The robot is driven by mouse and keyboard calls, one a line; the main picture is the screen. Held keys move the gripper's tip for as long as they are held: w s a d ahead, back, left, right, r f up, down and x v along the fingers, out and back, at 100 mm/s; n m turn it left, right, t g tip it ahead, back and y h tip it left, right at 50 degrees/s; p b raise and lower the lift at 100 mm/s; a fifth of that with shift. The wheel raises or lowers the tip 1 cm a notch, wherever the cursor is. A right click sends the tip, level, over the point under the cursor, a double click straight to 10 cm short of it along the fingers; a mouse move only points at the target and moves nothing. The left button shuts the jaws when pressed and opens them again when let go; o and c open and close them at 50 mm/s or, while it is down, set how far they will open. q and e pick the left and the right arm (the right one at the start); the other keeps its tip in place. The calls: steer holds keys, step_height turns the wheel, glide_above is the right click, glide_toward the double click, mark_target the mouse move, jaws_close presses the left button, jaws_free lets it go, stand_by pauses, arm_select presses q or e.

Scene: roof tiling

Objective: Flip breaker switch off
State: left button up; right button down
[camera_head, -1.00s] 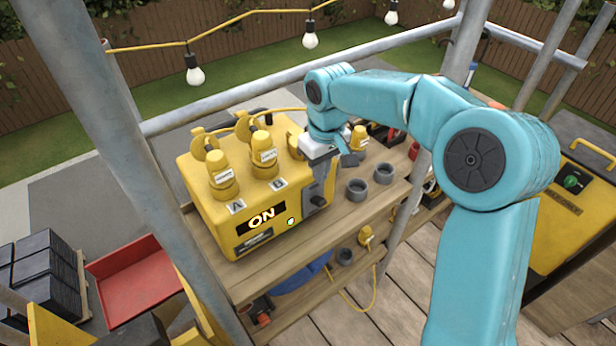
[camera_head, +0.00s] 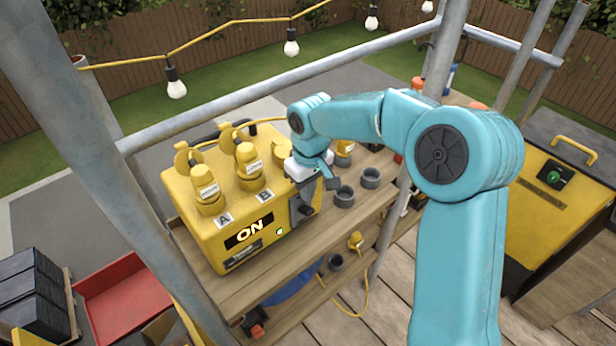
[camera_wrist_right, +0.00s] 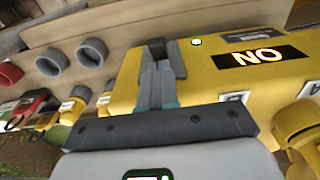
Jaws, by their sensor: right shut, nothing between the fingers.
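The yellow breaker box (camera_head: 200,240) stands on the wooden shelf, with a lit "ON" sign (camera_head: 249,232) and a green light (camera_head: 280,231) on its front. The grey breaker switch (camera_head: 304,211) is on the box's right side, and its dark lever (camera_wrist_right: 156,48) shows in the right wrist view. My right gripper (camera_head: 318,190) is beside the switch at the box's right end. In the right wrist view its shut fingers (camera_wrist_right: 158,72) point at the lever, close to it or touching; I cannot tell which. My left gripper is not in view.
Yellow plugs (camera_head: 205,185) stand on top of the box at A and B. Grey sockets (camera_head: 344,196) sit to the right on the shelf (camera_head: 245,285). Metal scaffold poles (camera_head: 95,160) frame the left and back. A red tray (camera_head: 120,297) lies lower left.

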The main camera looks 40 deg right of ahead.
mark_target(306, 210)
steer(key=shift+w+f, duration=0.1)
steer(key=shift+f, duration=1.75)
